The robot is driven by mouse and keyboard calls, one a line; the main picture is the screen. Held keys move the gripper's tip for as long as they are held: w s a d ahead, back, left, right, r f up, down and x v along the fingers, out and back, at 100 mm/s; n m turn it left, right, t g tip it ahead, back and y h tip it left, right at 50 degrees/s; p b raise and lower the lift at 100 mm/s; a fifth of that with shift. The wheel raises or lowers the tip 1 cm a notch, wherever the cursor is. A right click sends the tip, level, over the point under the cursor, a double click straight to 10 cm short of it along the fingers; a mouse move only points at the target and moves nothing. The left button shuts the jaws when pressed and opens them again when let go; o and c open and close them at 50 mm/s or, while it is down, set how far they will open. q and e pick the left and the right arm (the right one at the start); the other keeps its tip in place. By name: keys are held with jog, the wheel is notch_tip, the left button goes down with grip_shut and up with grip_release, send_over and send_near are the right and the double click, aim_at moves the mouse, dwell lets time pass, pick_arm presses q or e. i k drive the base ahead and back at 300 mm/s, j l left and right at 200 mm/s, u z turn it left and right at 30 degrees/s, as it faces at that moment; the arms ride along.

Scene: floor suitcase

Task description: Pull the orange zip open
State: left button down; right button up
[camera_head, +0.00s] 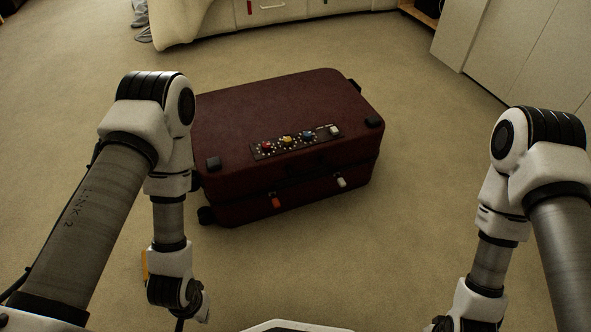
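The dark red suitcase (250,105) lies flat and shut on the carpet in the middle of the head view. An orange zip pull (277,202) hangs on its front side, left of centre, near the seam. A white zip pull (341,183) sits further right on the same side. My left arm comes down left of the suitcase and my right arm down on the far right. Neither arm visibly holds the suitcase or a zip pull.
A black panel (296,141) with red, yellow and blue knobs is on the suitcase top. Black corner pieces and wheels stick out. A pale bed or sofa (215,28) stands behind, white cabinets (520,55) at the back right. The carpet (390,240) in front is clear.

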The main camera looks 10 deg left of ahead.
aim_at(275, 201)
jog(key=j+z, duration=0.1)
jog(key=j, duration=0.3)
jog(key=k+j+z, duration=0.1)
jog(key=j, duration=0.3)
jog(key=k+j+z, duration=0.1)
jog(key=j, duration=0.3)
jog(key=k+j+z, duration=0.1)
jog(key=j, duration=0.3)
jog(key=k+j+z, duration=0.1)
jog(key=j, duration=0.25)
